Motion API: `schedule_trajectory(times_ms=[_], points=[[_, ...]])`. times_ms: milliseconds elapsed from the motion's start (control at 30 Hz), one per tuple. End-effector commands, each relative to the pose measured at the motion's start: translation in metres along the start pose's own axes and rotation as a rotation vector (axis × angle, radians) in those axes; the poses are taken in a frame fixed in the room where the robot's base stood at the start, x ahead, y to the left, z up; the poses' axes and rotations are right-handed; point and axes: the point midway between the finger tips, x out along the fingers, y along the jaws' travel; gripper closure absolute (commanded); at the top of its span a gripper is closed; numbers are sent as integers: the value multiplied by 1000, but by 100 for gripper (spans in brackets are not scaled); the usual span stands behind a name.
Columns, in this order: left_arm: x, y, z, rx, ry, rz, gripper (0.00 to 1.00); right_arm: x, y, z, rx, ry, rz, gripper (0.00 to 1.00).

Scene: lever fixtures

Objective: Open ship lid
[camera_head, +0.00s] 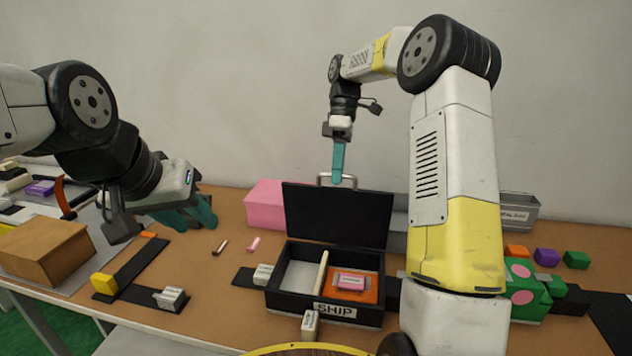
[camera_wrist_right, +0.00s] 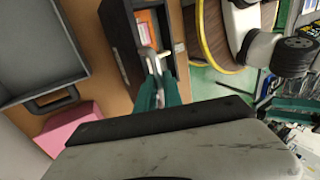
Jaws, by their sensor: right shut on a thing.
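The black box marked SHIP (camera_head: 323,309) stands on the table, with its lid (camera_head: 336,215) raised roughly upright at the back. An orange block with a pink piece (camera_head: 351,284) lies in its right compartment; the left compartment looks empty. My right gripper (camera_head: 338,178) is shut on the metal handle (camera_head: 323,179) at the lid's top edge. In the right wrist view the teal fingers (camera_wrist_right: 160,88) close around the handle, with the box (camera_wrist_right: 122,45) beyond. My left gripper (camera_head: 190,217) hangs over the table at the left, away from the box; its finger gap is unclear.
A pink block (camera_head: 265,205) stands behind the box at left. Grey trays (camera_head: 519,211) lie behind at right. A cardboard box (camera_head: 44,250) is far left.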

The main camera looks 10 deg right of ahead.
Motion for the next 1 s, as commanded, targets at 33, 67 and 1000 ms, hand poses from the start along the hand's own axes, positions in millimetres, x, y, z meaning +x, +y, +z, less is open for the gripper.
schedule_trajectory(times_ms=[33, 67, 1000], points=[[0, 0, 0, 0, 0, 0, 64, 1, 9, 3, 4, -4, -2, 100], [0, 0, 0, 0, 0, 0, 64, -1, 12, 3, 3, -4, -2, 100], [0, 0, 0, 0, 0, 0, 64, -16, 45, 6, 3, -5, -138, 100]])
